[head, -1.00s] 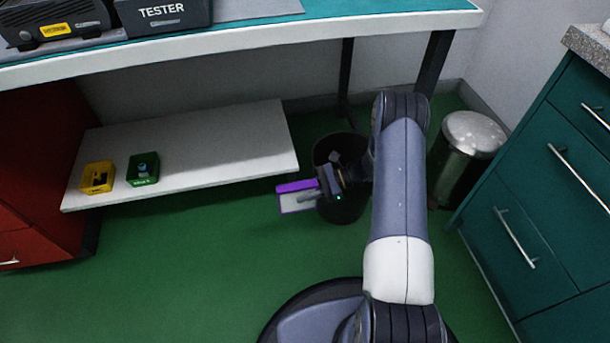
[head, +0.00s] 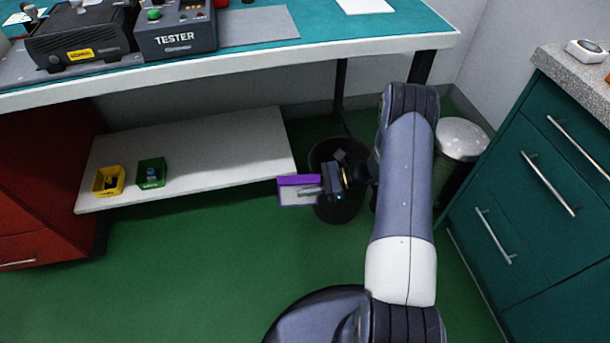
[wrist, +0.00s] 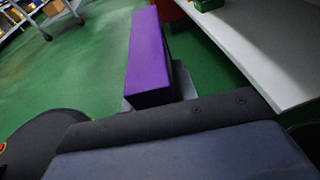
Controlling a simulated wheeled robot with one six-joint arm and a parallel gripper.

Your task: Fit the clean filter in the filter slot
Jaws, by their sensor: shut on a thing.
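My gripper (head: 318,190) is shut on a flat panel with a purple edge and a pale face, the filter (head: 297,181). It holds the filter in the air in front of the black waste bin, above the green floor. In the wrist view the filter's purple side (wrist: 147,55) points away from my gripper, and a grey finger (wrist: 184,80) shows beside it. Most of the jaws is hidden there by the dark wrist housing. I see no filter slot that I can identify in either view.
A low white shelf (head: 215,150) holds a yellow bin (head: 109,182) and a green bin (head: 151,174). Above is a workbench (head: 300,57) with a tester (head: 176,35). Teal drawers (head: 510,190) and a metal bin (head: 462,138) stand right. The black bin (head: 338,207) is behind my gripper. Front floor is clear.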

